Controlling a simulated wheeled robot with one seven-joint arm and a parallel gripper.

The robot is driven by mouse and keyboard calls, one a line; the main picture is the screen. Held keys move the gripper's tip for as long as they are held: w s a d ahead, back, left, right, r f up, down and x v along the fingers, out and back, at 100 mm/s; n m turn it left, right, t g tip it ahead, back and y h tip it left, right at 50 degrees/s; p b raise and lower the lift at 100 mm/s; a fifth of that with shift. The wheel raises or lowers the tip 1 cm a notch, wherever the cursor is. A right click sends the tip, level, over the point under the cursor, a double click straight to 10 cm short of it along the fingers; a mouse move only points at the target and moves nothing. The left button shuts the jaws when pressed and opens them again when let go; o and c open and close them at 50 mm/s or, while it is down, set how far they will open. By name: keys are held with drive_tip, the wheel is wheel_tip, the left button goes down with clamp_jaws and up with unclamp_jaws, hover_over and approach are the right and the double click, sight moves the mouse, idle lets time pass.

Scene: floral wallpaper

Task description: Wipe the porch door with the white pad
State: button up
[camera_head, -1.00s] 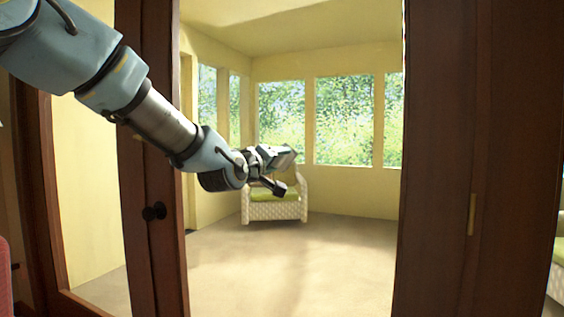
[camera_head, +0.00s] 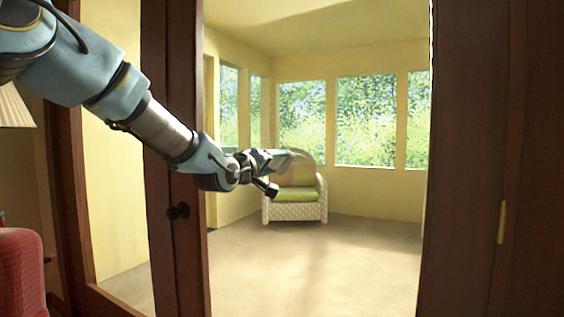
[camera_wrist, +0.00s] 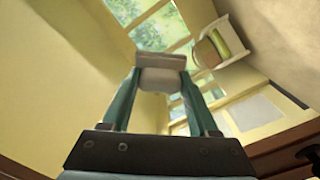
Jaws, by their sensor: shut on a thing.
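My gripper (camera_head: 285,160) is at the end of my arm, which reaches in from the upper left. In the wrist view its two teal fingers are shut on the white pad (camera_wrist: 160,62), which looks pale grey there. The pad also shows small and partly unclear at the gripper's tip in the head view (camera_head: 297,155). The porch door (camera_head: 188,260) has dark wooden stiles and a dark round knob (camera_head: 178,211) left of centre. My arm crosses in front of the left stile. I cannot tell whether the pad touches any door surface or glass.
Beyond the doorway is a yellow room with a white wicker chair (camera_head: 295,208) with a green cushion and several windows. A dark wooden panel (camera_head: 475,150) stands at the right. A red chair (camera_head: 20,270) and a lampshade (camera_head: 14,105) are at the left edge.

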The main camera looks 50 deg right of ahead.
drive_tip(key=shift+w+a+p, duration=0.2)
drive_tip(key=shift+w+p, duration=0.2)
drive_tip(key=shift+w, duration=0.55)
drive_tip(key=shift+w+a+p, duration=0.15)
drive_tip(key=shift+w+p, duration=0.2)
drive_tip(key=shift+w, duration=0.55)
drive_tip(key=shift+a, duration=0.1)
drive_tip(key=shift+v, duration=2.9)
drive_tip(key=shift+p+v, duration=0.55)
drive_tip(key=shift+v, duration=0.95)
